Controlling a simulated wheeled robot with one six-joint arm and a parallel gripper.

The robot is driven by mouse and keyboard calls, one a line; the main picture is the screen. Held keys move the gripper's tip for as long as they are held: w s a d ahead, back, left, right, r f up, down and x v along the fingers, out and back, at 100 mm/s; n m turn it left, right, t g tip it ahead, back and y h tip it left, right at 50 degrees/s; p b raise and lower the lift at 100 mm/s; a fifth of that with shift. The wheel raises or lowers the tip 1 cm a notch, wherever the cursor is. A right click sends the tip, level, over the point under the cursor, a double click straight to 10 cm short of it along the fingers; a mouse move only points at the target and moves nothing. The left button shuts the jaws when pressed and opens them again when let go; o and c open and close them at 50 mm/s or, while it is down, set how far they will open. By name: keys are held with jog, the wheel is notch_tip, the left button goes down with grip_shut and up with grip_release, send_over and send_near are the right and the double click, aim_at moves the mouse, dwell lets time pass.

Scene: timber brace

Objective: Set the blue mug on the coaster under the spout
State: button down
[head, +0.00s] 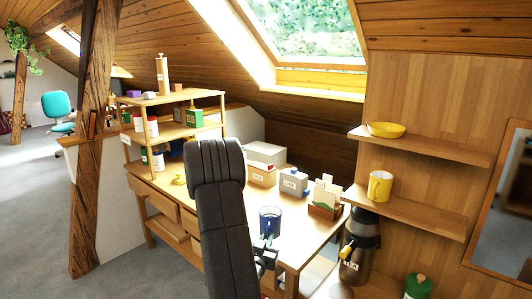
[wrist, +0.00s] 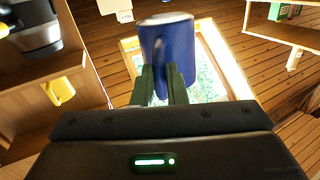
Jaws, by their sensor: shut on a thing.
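The blue mug (head: 270,221) is upright in the head view, in front of the desk. My gripper (head: 266,246) is shut on it; in the wrist view my gripper (wrist: 160,85) has its two fingers pressed against the mug (wrist: 168,52). A dark drink flask (head: 364,238) marked as tea stands at the lower right, with a yellow-tipped spout (head: 347,249) on its left side. The mug is left of the flask and apart from it. The flask also shows at the upper left of the wrist view (wrist: 36,32).
A shelf (head: 420,212) above the flask holds a yellow mug (head: 380,186); a higher shelf holds a yellow bowl (head: 385,129). A green-lidded jar (head: 418,287) stands right of the flask. The desk (head: 305,240) has boxes and a card holder (head: 325,205) at its back.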

jog(key=s+f+n+y, duration=0.1)
jog(key=s+f+y, duration=0.1)
jog(key=f, duration=0.6)
jog(key=s+f+n+y, duration=0.2)
jog(key=s+f, duration=0.3)
jog(key=f, duration=0.3)
jog(key=shift+s+t+y, duration=0.2)
jog(key=shift+t+y, duration=0.2)
jog(key=shift+y, duration=0.2)
